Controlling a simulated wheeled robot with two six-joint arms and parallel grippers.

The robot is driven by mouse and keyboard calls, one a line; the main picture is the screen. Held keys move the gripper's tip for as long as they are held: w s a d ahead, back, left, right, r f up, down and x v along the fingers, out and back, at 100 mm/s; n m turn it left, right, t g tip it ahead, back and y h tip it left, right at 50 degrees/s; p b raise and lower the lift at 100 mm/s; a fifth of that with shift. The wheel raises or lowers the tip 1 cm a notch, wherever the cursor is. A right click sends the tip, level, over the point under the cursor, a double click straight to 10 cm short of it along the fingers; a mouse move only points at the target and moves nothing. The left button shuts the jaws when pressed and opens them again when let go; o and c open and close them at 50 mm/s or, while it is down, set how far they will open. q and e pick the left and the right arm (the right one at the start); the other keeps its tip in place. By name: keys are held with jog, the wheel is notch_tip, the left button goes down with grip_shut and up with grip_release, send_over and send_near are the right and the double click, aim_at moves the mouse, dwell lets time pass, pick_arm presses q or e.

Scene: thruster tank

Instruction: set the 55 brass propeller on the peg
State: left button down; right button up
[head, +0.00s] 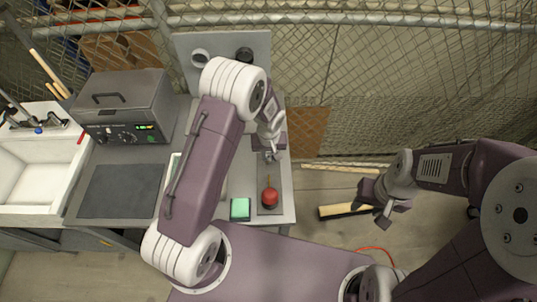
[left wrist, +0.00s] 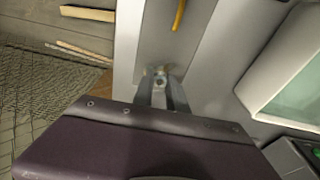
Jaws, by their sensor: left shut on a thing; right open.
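My left gripper (head: 271,155) points down over the right part of the bench, at the far end of a narrow grey tray (head: 262,211). In the left wrist view its two fingers (left wrist: 161,83) are closed around a small metallic thing (left wrist: 160,72), mostly hidden between the tips. I cannot tell from its shape whether it is the 55 brass propeller. The peg is not clearly made out. My right gripper (head: 381,203) is open and empty, off the bench to the right, above the floor.
A red round thing (head: 270,196) with a thin yellow rod (head: 269,181) is on the tray. A teal-topped box (head: 240,208) stands beside it. A grey machine (head: 124,106), dark mat (head: 120,190) and white sink (head: 30,175) are to the left. Mesh fencing (head: 400,70) stands behind.

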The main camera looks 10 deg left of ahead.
pick_arm(q)
jog(key=shift+f, duration=0.1)
jog(key=c, duration=1.2)
grip_release()
jog(key=shift+c, duration=0.2)
notch_tip(320, 180, up, 8)
jog(key=p, duration=0.6)
